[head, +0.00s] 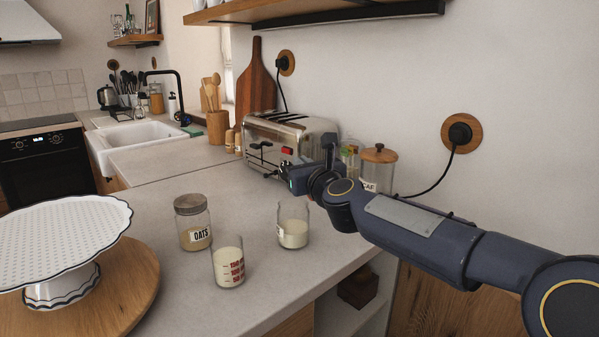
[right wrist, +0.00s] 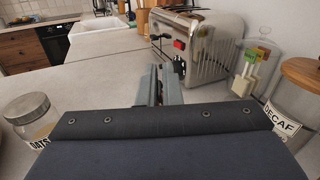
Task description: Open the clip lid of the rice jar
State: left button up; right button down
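No jar with a readable rice label is in view. A clear glass container (head: 293,227) with pale contents stands on the counter below my right gripper; I see no clip lid on it, and I cannot tell if it is the rice jar. My right gripper (head: 291,182) is above the counter in front of the toaster, apart from the jars. In the right wrist view its fingers (right wrist: 158,88) point toward the counter behind, with nothing visible held; their gap is unclear. My left gripper is out of view.
An oats jar (head: 194,225) and a measuring glass (head: 228,264) stand in front, beside a white cake stand (head: 62,240). A toaster (head: 275,143), a jar with colourful contents (right wrist: 252,70) and a decaf jar (head: 378,166) line the wall.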

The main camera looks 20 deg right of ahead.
jog(key=d+m+b, duration=0.2)
jog(key=m, duration=0.1)
jog(key=shift+d+f, duration=0.15)
jog(key=shift+f, duration=0.2)
jog(key=shift+s+d+m+b, duration=0.1)
jog(key=shift+d+m+b, duration=0.3)
jog(key=shift+d, duration=0.35)
jog(key=shift+d+r, duration=0.1)
jog(key=shift+r, duration=0.05)
jog(key=c, duration=1.6)
grip_release()
jog(key=s, duration=0.7)
jog(key=shift+s+b, duration=0.35)
jog(key=shift+s, duration=0.05)
